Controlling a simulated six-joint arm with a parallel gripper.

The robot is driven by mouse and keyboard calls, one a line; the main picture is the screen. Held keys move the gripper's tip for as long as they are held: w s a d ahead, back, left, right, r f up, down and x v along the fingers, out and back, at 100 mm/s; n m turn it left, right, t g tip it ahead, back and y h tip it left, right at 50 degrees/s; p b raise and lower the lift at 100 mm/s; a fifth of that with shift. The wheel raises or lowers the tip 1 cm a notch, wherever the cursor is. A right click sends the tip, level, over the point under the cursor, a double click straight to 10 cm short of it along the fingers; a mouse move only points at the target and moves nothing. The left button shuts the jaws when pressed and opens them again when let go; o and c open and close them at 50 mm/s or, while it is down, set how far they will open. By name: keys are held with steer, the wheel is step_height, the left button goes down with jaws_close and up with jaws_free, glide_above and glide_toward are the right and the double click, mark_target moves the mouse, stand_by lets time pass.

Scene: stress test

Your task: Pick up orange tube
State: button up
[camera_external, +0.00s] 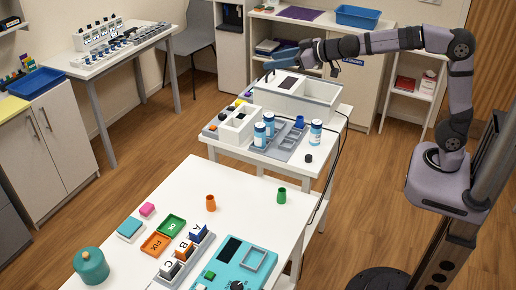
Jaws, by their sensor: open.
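The orange tube (211,203) stands upright on the front white table, near its middle. My gripper (268,72) is high up over the far white table, well beyond the orange tube and above the white box. It is small in the picture, and it is open. Nothing shows held in it. My arm reaches in from the right.
A green tube (282,195) stands right of the orange one. The far table carries bottles (260,135) and a white box (293,97).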

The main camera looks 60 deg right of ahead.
mark_target(211, 203)
steer(key=w+a+n+t+y+b, duration=0.1)
steer(key=w+a+n+y+b, duration=0.15)
steer(key=a, duration=0.45)
steer(key=w+a+n+y+b, duration=0.2)
steer(key=a+y+b, duration=0.2)
steer(key=a, duration=0.3)
steer(key=s+a+f+n+g+y+b, duration=0.2)
steer(key=a+f+n+g+y+b, duration=0.2)
steer(key=a+f+b, duration=0.45)
steer(key=shift+m, duration=0.25)
steer(key=f, duration=0.9)
steer(key=a+f+p, duration=0.1)
steer(key=f, duration=0.8)
steer(key=a+f, duration=0.1)
steer(key=f, duration=0.8)
steer(key=shift+s+a+f, duration=0.2)
steer(key=shift+a+f, duration=0.05)
steer(key=shift+f, duration=0.1)
steer(key=shift+f+p+x, duration=0.1)
steer(key=shift+p+x, duration=0.3)
steer(key=shift+x, duration=1.4)
steer(key=shift+f+p+x, duration=0.15)
steer(key=shift+p+x, duration=0.2)
steer(key=shift+x, duration=1.5)
steer(key=c, duration=1.1)
